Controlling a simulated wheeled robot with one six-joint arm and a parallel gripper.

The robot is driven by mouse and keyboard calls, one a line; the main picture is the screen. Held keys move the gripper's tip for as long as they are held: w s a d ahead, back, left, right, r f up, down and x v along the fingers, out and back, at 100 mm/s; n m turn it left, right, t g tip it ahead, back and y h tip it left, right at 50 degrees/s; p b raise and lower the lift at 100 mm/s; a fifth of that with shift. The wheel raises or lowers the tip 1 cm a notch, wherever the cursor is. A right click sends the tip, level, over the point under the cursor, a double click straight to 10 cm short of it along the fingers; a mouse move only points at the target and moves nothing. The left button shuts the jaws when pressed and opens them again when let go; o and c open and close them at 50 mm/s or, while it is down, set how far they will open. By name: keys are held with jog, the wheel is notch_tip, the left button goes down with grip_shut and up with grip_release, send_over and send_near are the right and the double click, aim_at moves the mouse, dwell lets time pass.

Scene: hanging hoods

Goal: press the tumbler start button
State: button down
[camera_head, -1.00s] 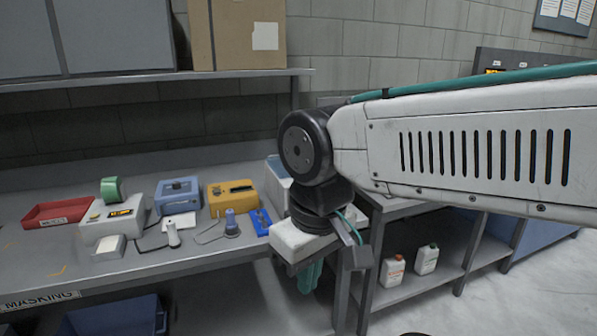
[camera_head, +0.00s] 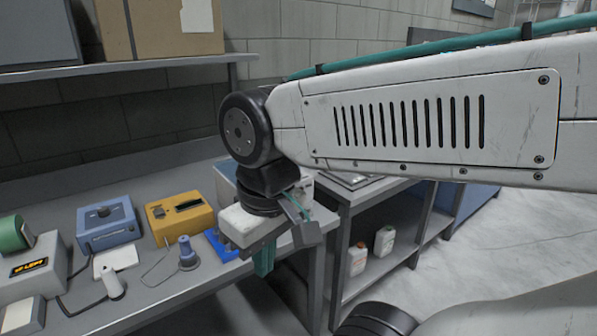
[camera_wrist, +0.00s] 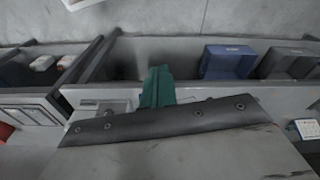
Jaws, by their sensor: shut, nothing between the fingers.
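My gripper (camera_head: 264,262) has teal fingers that point down, close together with nothing between them. It hangs near the front edge of the bench, at its right end in the head view. It also shows in the wrist view (camera_wrist: 157,87) beyond a dark bar. I cannot make out a tumbler start button. My arm covers part of the right end of the bench and a pale box behind it. Devices on the bench are a blue box (camera_head: 107,226), a yellow box (camera_head: 180,217) and a grey unit with an amber display (camera_head: 32,266).
A blue bracket-like piece (camera_head: 222,245) and a blue-topped knob-like item (camera_head: 187,254) lie left of my gripper. A lower side table (camera_head: 350,195) stands right, with white bottles (camera_head: 384,240) on its shelf. Open floor (camera_head: 470,250) lies at right. A blue bin (camera_wrist: 228,62) shows in the wrist view.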

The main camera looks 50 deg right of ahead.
jog(key=w+d+r+m+t+h, duration=0.15)
jog(key=w+d+m, duration=0.25)
jog(key=w+d, duration=0.4)
jog(key=w+d+r+m+t, duration=0.2)
jog(key=w+d+m, duration=0.3)
jog(key=w, duration=0.6)
jog(key=w+d+m+t+h, duration=0.1)
jog(key=w+d+m+h, duration=0.1)
jog(key=d, duration=1)
jog(key=w+d+m+t+h, duration=0.1)
jog(key=w+d+m, duration=0.3)
jog(key=d, duration=0.9)
jog(key=shift+w+r+m+h, duration=0.2)
jog(key=shift+w+m+h, duration=0.1)
jog(key=shift+m+h, duration=0.4)
jog(key=shift+f, duration=0.15)
jog(key=shift+a+f, duration=0.1)
jog(key=shift+f, duration=4.15)
jog(key=shift+f, duration=0.1)
